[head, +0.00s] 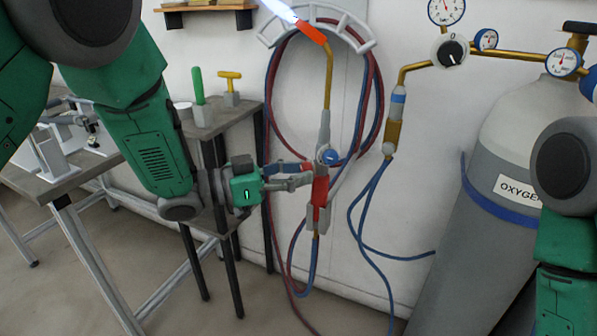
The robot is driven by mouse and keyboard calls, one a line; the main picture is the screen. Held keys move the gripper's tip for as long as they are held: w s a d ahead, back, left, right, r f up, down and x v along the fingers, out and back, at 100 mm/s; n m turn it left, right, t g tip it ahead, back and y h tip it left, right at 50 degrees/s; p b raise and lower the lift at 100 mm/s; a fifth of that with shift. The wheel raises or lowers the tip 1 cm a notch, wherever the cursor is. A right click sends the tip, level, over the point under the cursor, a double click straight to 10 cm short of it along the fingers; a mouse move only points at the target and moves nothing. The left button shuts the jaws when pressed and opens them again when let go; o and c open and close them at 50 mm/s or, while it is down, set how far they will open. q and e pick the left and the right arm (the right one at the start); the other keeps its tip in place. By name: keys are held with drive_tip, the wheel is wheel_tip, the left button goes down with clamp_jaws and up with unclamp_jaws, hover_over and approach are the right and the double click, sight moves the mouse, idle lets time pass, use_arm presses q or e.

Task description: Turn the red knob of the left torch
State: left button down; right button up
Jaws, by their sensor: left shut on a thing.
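A torch hangs upright against the wall, with a brass neck (328,85), a grey body (324,128) and an orange-red tip (312,32). A pale blue-white flame (278,10) shows at the tip. A blue knob (330,157) sits on the torch's right side. Red parts (320,190) show lower on the body. My left gripper (307,174) reaches in from the left and is shut at the red knob on the torch's left side; its fingers largely hide the knob. My right gripper is out of view; only part of that arm shows at the right edge.
A grey oxygen cylinder (490,150) with gauges stands at the right. Red and blue hoses (268,120) loop on a grey wall hanger (355,40) and drop to the floor. A small stand (235,118) with green and yellow handles and a workbench (55,180) are at the left.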

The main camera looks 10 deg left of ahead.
use_arm(q)
drive_tip(key=shift+w+r+m, duration=0.1)
drive_tip(key=shift+m, duration=0.4)
idle(0.3)
drive_tip(key=shift+m+y+b, duration=0.4)
drive_tip(key=shift+m+b, duration=0.35)
drive_tip(key=shift+m, duration=4.65)
drive_tip(key=c, duration=1.3)
unclamp_jaws()
drive_tip(key=shift+d, duration=0.1)
